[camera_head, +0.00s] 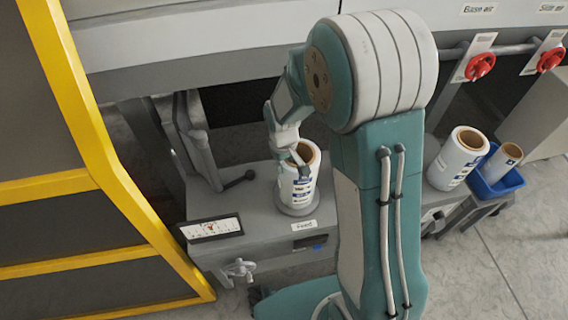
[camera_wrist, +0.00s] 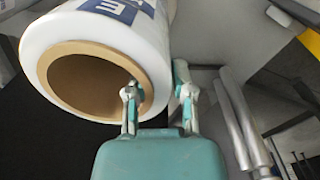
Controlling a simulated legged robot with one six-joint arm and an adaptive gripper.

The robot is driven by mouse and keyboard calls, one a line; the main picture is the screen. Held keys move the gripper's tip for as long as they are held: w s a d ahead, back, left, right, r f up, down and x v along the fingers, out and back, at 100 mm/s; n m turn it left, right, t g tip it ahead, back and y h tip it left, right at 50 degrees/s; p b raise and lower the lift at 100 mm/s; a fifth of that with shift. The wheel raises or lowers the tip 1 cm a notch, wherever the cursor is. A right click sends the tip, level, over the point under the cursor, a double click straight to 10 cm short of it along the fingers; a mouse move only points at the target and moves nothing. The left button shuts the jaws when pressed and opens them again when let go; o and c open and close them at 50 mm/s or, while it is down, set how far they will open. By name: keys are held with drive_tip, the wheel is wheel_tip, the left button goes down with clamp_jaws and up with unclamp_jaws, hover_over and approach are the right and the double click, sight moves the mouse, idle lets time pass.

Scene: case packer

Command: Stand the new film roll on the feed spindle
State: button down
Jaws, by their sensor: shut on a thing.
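A white film roll (camera_head: 297,188) with blue print and a brown cardboard core stands upright at the feed station, above a round grey base plate (camera_head: 297,209) beside the "Feed" label (camera_head: 305,225). My gripper (camera_head: 293,153) reaches down to its top rim and is shut on its wall. In the wrist view the roll (camera_wrist: 105,22) shows its open core end; one finger of my gripper (camera_wrist: 158,84) is at the core's inside and the other is outside the roll. The spindle is hidden. I cannot tell whether the roll's bottom touches the plate.
Another white roll (camera_head: 458,158) stands at the right, near a small roll (camera_head: 503,160) in a blue bin (camera_head: 496,182). A yellow-framed guard (camera_head: 95,150) bounds the left. Red valve knobs (camera_head: 480,66) are at the upper right. A black-knobbed lever (camera_head: 240,178) is left of the held roll.

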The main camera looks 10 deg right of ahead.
drive_tip(key=shift+c, duration=2.4)
unclamp_jaws()
wheel_tip(320, 180, up, 12)
drive_tip(key=s+d+r+m+t, duration=0.2)
drive_tip(key=s+r, duration=0.4)
drive_tip(key=s, duration=0.3)
drive_tip(key=s+d+r+m+t, duration=0.2)
drive_tip(key=s+r, duration=0.4)
drive_tip(key=s, duration=0.4)
drive_tip(key=shift+d+r+m+t, duration=0.3)
drive_tip(key=shift+t, duration=0.5)
